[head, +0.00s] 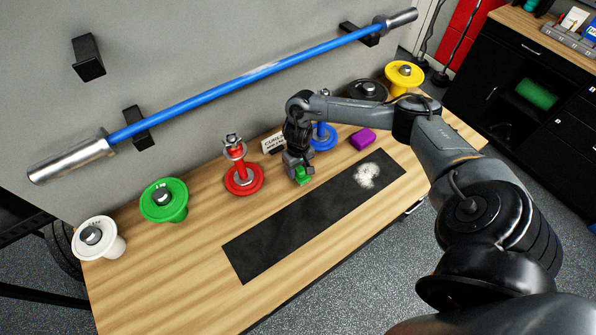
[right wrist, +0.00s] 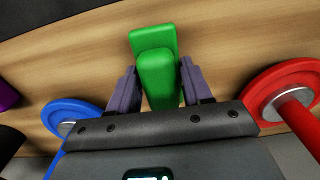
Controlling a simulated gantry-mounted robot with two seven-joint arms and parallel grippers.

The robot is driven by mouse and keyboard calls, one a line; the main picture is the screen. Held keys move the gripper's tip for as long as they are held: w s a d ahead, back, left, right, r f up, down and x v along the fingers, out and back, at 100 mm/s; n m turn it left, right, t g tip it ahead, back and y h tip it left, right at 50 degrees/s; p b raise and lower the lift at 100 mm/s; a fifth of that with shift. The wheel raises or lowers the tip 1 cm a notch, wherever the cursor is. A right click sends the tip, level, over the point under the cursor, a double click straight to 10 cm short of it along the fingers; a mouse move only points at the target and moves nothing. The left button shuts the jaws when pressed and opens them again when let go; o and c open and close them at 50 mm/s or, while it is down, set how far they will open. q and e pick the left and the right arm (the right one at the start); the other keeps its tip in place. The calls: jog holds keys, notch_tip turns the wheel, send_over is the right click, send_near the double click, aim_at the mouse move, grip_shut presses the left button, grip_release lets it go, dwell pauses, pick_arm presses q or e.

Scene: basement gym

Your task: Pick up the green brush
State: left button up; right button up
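The green brush (head: 303,175) rests on the wooden bench near the back edge of the black mat (head: 310,218). My right gripper (head: 299,165) is right over it, pointing down. In the right wrist view the green brush (right wrist: 156,70) lies between the two fingers of my right gripper (right wrist: 159,78), one on each side. The fingers look apart, with thin gaps beside the brush's raised block. The brush's near end is hidden by the gripper body. My left gripper is not in view.
A red weight stand (head: 243,178) is left of the gripper, and a blue one (head: 322,138) is close behind on the right. A purple block (head: 362,139) and a white powder patch (head: 367,175) are to the right.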

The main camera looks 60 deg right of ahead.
jog(key=c, duration=0.6)
jog(key=shift+r, duration=0.2)
jog(key=shift+r, duration=0.6)
notch_tip(320, 180, up, 2)
jog(key=shift+w+r+b, duration=0.1)
jog(key=shift+r+b, duration=0.15)
jog(key=shift+b, duration=0.2)
jog(key=shift+s+d+r+b, duration=0.4)
jog(key=shift+s+d+r, duration=0.6)
jog(key=shift+s, duration=0.75)
jog(key=shift+s+d+r+b, duration=0.45)
jog(key=shift+s+d+r, duration=0.3)
jog(key=shift+s+r, duration=0.85)
jog(key=shift+s+d+r+b, duration=0.4)
jog(key=shift+s+d+r, duration=0.5)
jog(key=shift+s, duration=1.05)
